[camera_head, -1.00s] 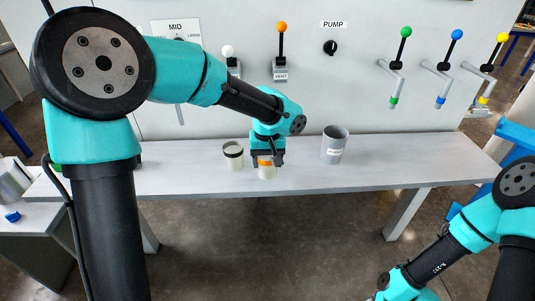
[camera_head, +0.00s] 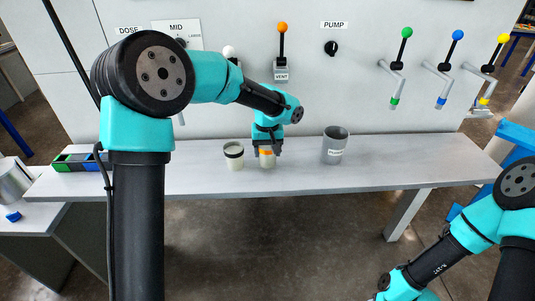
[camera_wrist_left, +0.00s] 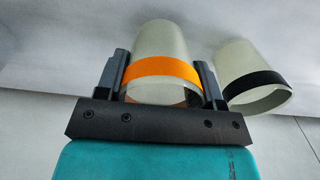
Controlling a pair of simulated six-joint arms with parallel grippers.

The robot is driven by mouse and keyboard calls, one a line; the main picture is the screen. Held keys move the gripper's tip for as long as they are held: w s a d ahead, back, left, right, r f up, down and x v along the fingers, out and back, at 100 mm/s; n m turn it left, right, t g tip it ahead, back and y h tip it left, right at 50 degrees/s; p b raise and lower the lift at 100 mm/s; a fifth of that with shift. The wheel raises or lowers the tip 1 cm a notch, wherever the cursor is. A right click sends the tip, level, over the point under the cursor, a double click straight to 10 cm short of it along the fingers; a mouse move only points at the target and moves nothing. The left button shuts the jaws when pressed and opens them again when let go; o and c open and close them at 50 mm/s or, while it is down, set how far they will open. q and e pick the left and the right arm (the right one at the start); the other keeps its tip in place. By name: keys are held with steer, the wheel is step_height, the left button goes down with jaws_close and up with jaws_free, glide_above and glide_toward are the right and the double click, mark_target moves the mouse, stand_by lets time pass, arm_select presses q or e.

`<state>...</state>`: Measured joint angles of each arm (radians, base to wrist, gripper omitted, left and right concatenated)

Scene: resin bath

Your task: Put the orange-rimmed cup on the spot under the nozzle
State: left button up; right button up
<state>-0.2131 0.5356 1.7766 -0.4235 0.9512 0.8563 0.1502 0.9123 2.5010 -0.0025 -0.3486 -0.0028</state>
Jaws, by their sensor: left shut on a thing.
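The orange-rimmed cup (camera_head: 267,161) is a pale cup with an orange band, at the middle of the bench. My left gripper (camera_head: 267,152) is shut on it from above. In the left wrist view the orange-rimmed cup (camera_wrist_left: 160,68) sits between the two fingers, its open mouth toward the camera. I cannot tell whether its base touches the bench. Spouts with green (camera_head: 394,100), blue (camera_head: 440,100) and yellow (camera_head: 484,100) tips hang from the wall at the right. No marked spot under them can be made out. My right gripper is out of view.
A black-rimmed cup (camera_head: 234,156) stands close on the left of the held cup; it also shows in the wrist view (camera_wrist_left: 252,80). A compartmented tray (camera_head: 88,162) is at the bench's left. The bench's right part is clear.

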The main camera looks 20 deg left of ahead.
arm_select(q)
steer(key=shift+f, duration=0.75)
steer(key=shift+f, duration=0.1)
steer(key=o, duration=0.9)
step_height(320, 180, up, 12)
steer(key=shift+o, duration=0.4)
